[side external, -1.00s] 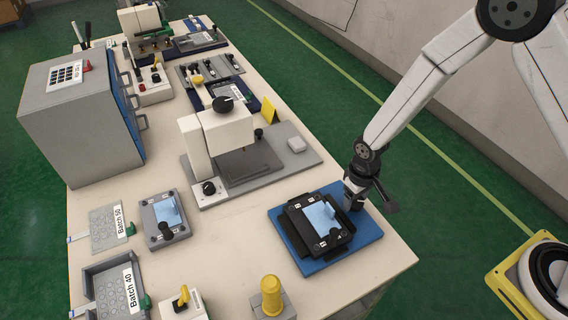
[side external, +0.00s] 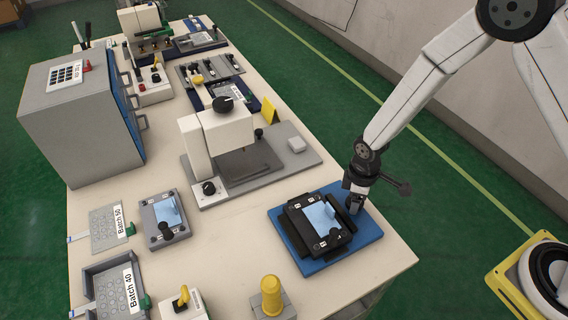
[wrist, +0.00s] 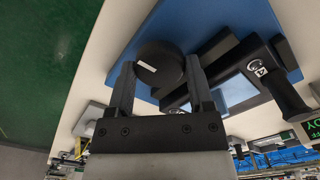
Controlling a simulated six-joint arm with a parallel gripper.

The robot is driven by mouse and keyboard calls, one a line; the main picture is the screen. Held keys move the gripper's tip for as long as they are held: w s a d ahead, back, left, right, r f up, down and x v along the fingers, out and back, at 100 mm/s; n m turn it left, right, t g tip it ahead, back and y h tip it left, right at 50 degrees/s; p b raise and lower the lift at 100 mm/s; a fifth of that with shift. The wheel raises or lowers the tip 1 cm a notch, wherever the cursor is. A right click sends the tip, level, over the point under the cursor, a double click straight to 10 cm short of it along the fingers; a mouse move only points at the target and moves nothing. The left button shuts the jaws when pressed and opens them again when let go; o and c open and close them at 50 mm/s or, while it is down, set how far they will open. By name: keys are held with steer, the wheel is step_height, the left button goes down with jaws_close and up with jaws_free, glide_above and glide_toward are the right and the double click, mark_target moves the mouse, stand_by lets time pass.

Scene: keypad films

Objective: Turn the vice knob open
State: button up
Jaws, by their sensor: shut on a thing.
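The vice (side external: 318,226) is a black frame on a blue base plate (side external: 366,241) near the table's front right. It holds a panel with a light blue film (side external: 323,214). The vice knob (wrist: 160,65) is a round black disc with a white mark, seen in the wrist view at the edge of the blue plate. My gripper (wrist: 160,72) is shut on the knob, with one finger on each side of it. In the side view my gripper (side external: 354,204) is at the vice's right rear corner and hides most of the knob.
A white press-like machine (side external: 215,145) on a grey base stands behind the vice. A smaller grey fixture (side external: 165,220) is to the left. A yellow knob (side external: 271,290) stands in front. Bare table (side external: 235,255) lies between the grey fixture and the vice.

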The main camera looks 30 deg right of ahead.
stand_by(0.3)
steer(key=o, duration=1.3)
steer(key=shift+c, duration=0.2)
steer(key=shift+r, duration=0.1)
steer(key=shift+r, duration=3.85)
steer(key=shift+r, duration=0.1)
steer(key=s+d+r+m+t, duration=0.2)
steer(key=s+d+r+m, duration=0.7)
steer(key=shift+s+t, duration=0.2)
steer(key=shift+t, duration=0.1)
